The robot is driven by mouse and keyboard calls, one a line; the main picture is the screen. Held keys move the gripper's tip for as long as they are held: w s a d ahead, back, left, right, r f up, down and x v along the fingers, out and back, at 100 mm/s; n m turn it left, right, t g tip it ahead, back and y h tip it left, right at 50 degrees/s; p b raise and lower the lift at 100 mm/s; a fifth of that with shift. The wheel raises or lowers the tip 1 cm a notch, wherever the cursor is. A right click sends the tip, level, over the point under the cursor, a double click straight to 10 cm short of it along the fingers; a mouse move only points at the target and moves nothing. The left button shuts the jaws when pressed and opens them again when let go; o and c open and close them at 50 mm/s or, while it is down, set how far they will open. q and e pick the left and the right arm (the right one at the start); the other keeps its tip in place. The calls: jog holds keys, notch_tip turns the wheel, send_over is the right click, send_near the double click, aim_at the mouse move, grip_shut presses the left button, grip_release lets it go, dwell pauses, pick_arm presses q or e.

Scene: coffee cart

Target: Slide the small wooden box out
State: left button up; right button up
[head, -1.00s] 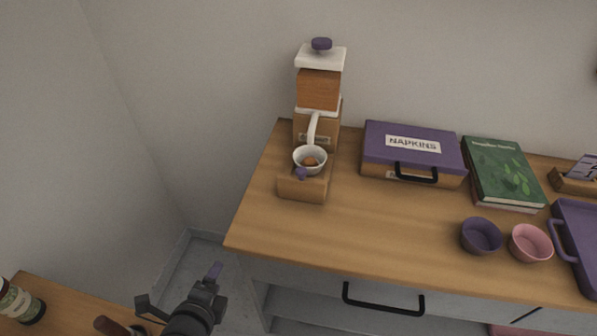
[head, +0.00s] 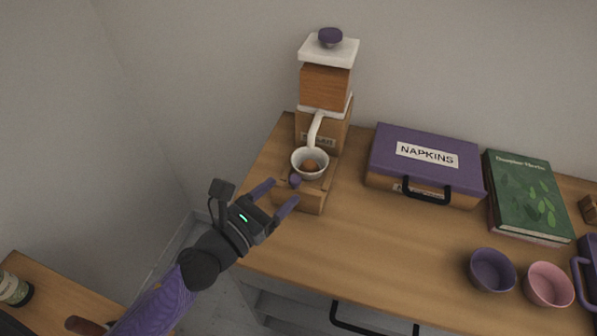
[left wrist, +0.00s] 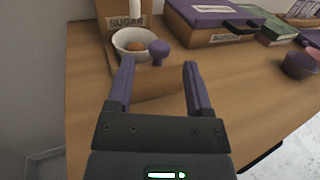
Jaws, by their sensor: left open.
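The small wooden box (head: 311,201) sits low on the counter at the foot of a white and wooden dispenser (head: 326,88). Its wooden surface also shows between my fingers in the left wrist view (left wrist: 150,85). In the left wrist view the knob (left wrist: 158,52) appears beyond and between the two fingertips (left wrist: 159,63). My right gripper is not in view.
A purple-lidded napkins box (head: 428,165) and a green book (head: 527,195) stand to the right. A purple bowl (head: 492,270) and a pink bowl (head: 549,285) are near the front edge. The counter (head: 380,240) between is clear. A lower table (head: 55,295) is at left.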

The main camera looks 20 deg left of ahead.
aim_at(291, 183)
pick_arm(q)
jog(key=x, duration=0.5)
grip_shut()
dwell(1.4)
